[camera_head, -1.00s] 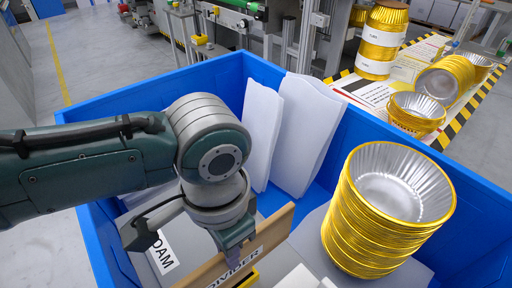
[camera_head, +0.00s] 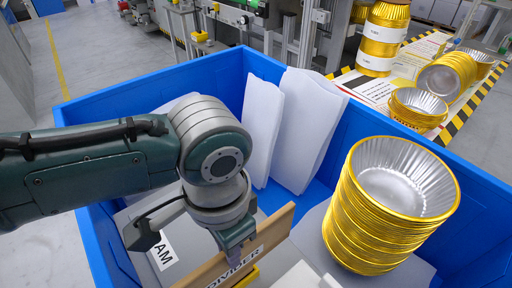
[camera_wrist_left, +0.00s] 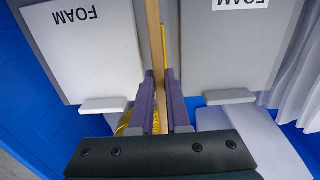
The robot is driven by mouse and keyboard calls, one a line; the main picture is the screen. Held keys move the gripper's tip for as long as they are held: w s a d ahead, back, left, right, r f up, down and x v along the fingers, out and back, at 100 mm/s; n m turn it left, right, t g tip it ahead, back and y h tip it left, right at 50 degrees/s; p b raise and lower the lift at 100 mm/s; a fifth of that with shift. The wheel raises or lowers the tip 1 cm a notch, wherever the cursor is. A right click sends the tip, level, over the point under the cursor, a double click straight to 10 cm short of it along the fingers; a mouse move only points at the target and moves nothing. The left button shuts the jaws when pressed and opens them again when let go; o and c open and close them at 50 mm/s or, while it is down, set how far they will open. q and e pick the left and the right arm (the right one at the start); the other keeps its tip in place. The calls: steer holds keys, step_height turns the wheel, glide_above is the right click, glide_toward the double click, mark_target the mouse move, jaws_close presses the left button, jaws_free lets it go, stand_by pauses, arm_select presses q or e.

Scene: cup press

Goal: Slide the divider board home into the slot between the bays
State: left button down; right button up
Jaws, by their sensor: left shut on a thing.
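The divider board (camera_head: 273,237) is a thin tan panel with a "DIVIDER" label, standing on edge inside the blue crate (camera_head: 86,108). My left gripper (camera_head: 236,250) is shut on its upper edge. In the left wrist view the board (camera_wrist_left: 154,40) runs edge-on between the purple fingers of the gripper (camera_wrist_left: 160,85). A grey panel labelled "FOAM" lies on each side of it, a left one (camera_wrist_left: 90,55) and a right one (camera_wrist_left: 225,50). A yellow strip shows beside the board; the slot itself is hidden. My right gripper is not in view.
A tall stack of gold-rimmed foil cups (camera_head: 385,215) stands in the crate at the right. White sheets (camera_head: 307,130) lean on the back wall. More foil cups (camera_head: 418,108) are on a hazard-striped table behind the crate.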

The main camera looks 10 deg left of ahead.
arm_select(q)
steer(key=shift+f+b, duration=0.85)
steer(key=shift+f, duration=0.35)
steer(key=c, duration=0.8)
jaws_free()
step_height(320, 180, up, 9)
steer(key=p, duration=0.3)
steer(key=shift+f, duration=0.15)
steer(key=shift+r, duration=0.6)
